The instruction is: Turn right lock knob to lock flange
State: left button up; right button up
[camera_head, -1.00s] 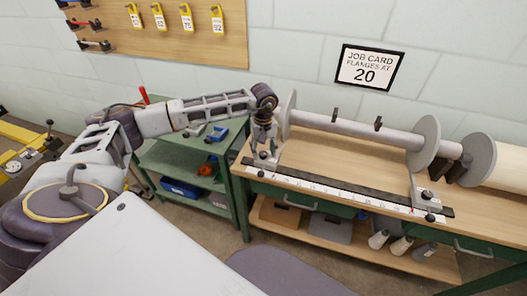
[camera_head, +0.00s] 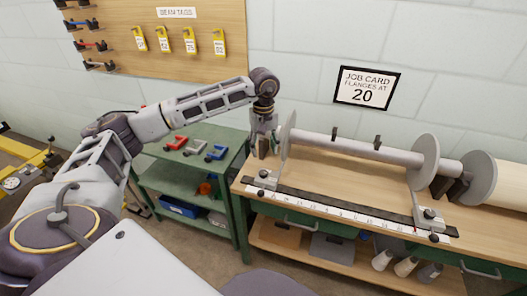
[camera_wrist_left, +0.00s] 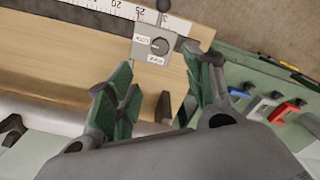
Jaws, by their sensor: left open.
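My left gripper (camera_head: 264,146) is open and empty, beside the left flange disc (camera_head: 288,134) at the left end of the roller. Its green-padded fingers (camera_wrist_left: 163,85) show apart in the left wrist view. Past the fingertips lies a grey lock block with a round knob (camera_wrist_left: 159,45); its labels seem to read LOCK and FREE. In the head view the left block (camera_head: 265,180) sits on the ruler rail, below the gripper and apart from it. The right block with its dark knob (camera_head: 429,213) stands at the rail's right end, below the right flange (camera_head: 425,158), with no gripper near. My right gripper is out of view.
The white ruler (camera_head: 340,209) runs along the bench's front edge. A green cart (camera_head: 190,170) with red, white and blue pieces stands left of the bench. The job card (camera_head: 366,88) on the wall reads flanges at 20.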

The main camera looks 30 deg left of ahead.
aim_at(429, 214)
jog(key=k, duration=1)
